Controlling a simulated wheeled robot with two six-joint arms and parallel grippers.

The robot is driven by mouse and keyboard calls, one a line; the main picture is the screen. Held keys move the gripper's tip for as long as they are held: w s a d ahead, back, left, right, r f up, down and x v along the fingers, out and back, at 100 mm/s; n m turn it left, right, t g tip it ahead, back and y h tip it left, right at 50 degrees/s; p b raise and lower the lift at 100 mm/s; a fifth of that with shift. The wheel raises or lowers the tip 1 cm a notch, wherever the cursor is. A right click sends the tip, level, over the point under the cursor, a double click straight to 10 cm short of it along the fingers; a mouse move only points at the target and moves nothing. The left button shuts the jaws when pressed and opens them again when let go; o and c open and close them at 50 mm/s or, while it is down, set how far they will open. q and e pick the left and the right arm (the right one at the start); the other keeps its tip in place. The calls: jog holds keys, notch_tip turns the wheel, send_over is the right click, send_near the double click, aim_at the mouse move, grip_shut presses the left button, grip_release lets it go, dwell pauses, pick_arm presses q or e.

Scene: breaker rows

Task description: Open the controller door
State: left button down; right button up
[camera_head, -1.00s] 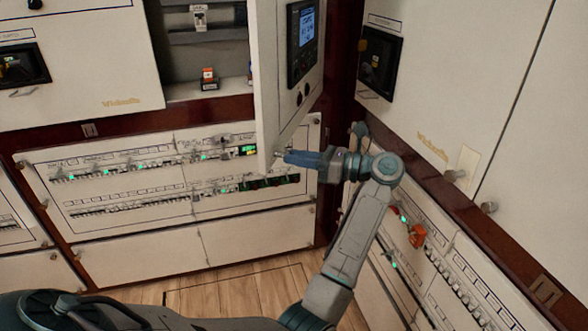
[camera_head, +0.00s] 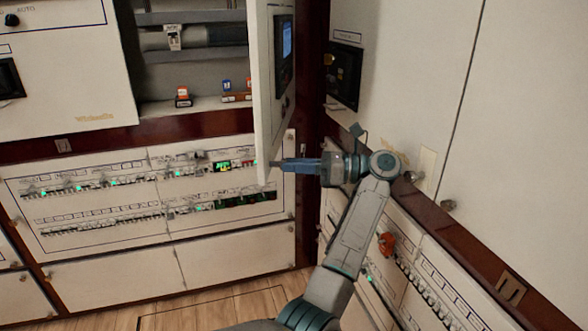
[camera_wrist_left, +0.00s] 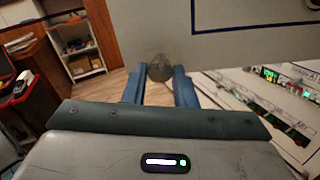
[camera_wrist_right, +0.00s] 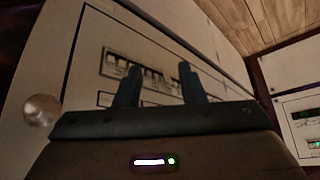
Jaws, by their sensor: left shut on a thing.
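The controller door (camera_head: 262,95) stands swung out from its cabinet in the head view, seen nearly edge-on. Its display panel (camera_head: 284,55) faces right. My left gripper (camera_head: 277,164) is at the door's lower corner. In the left wrist view, its two blue fingers (camera_wrist_left: 158,84) are shut on a round grey knob (camera_wrist_left: 160,68) at the edge of the pale door (camera_wrist_left: 250,45). My right gripper (camera_wrist_right: 160,80) shows only in its own wrist view. Its fingers are apart with nothing between them, in front of a pale panel.
The open cabinet (camera_head: 200,75) behind the door holds rails and small breakers (camera_head: 183,97). Breaker rows (camera_head: 100,190) lie below it. The right-hand cabinet (camera_head: 400,90) stands close to the door and left arm. A round knob (camera_wrist_right: 41,110) is left of the right gripper.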

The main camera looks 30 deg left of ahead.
pick_arm(q)
jog(key=shift+f, duration=0.1)
jog(key=c, duration=1.2)
grip_release()
jog(key=shift+o, duration=0.2)
